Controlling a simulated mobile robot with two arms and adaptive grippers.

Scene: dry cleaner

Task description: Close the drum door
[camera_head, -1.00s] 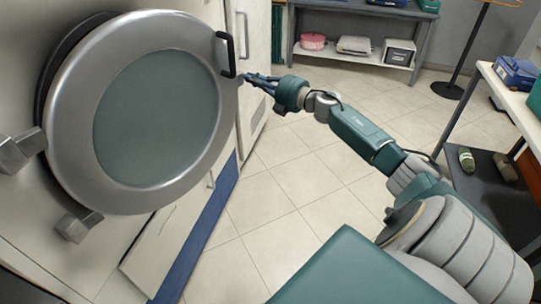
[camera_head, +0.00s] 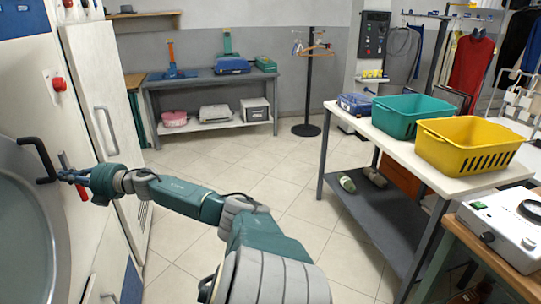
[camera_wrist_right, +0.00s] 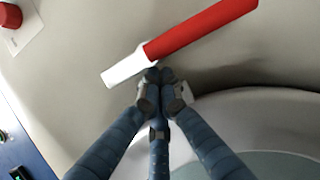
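The drum door (camera_head: 28,235) is cut off at the left of the head view, with its grey rim and glass partly visible. Its black handle (camera_head: 43,165) is on the upper right rim. In the right wrist view, the rim (camera_wrist_right: 275,112) curves at lower right; I cannot tell whether it is fully flush. My right gripper (camera_head: 62,175) is beside the handle. In the right wrist view, its finger tips (camera_wrist_right: 160,80) are drawn together with nothing visible between them. My left gripper is not in view.
A red lever (camera_wrist_right: 200,28) with a white end lies just beyond the right fingertips. A red button (camera_head: 59,84) is above. A white cabinet (camera_head: 100,75) adjoins the machine. A table with green (camera_head: 412,115) and yellow (camera_head: 468,145) baskets stands right. The middle floor is clear.

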